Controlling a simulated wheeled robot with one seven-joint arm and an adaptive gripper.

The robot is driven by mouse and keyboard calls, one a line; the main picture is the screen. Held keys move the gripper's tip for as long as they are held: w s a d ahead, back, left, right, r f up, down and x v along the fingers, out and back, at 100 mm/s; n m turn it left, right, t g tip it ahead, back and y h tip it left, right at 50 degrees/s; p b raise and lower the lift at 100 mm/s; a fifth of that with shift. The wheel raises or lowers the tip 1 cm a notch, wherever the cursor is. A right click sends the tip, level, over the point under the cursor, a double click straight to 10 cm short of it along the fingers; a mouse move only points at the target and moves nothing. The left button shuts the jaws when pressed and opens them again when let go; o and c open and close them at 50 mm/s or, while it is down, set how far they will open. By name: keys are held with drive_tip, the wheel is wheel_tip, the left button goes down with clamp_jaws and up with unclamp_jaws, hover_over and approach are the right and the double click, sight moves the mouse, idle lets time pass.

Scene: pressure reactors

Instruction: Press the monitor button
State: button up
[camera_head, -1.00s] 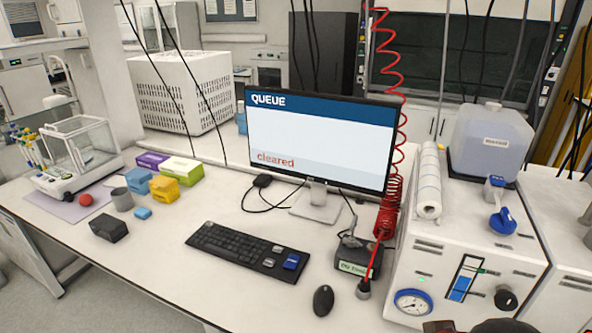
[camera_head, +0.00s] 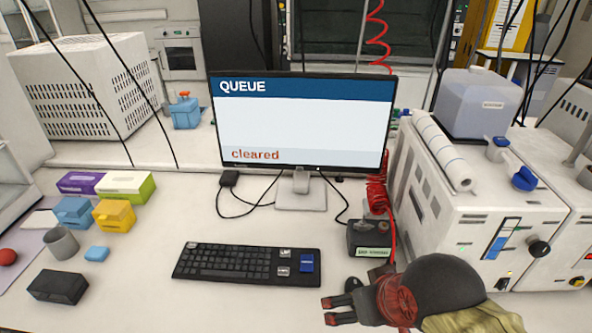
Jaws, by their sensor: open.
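The monitor (camera_head: 300,122) stands upright on its stand at the back of the bench. Its lit screen reads "QUEUE" on a blue band and "cleared" in red at the lower left. Its dark lower bezel (camera_head: 340,173) is in view, but I cannot clearly make out a button on it. My gripper (camera_head: 330,310) is open and empty at the lower right, its fingers pointing left. It is in front of the monitor, clearly apart from it, and right of the keyboard's near corner.
A black keyboard (camera_head: 247,264) lies before the monitor. A small black box (camera_head: 370,236) with a green label and a red coiled cable (camera_head: 376,196) stand to its right. A white reactor unit (camera_head: 480,215) fills the right. Coloured boxes (camera_head: 114,216) stand left. Bench left of the keyboard is partly clear.

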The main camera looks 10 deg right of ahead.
drive_tip(key=c, duration=0.3)
idle(0.4)
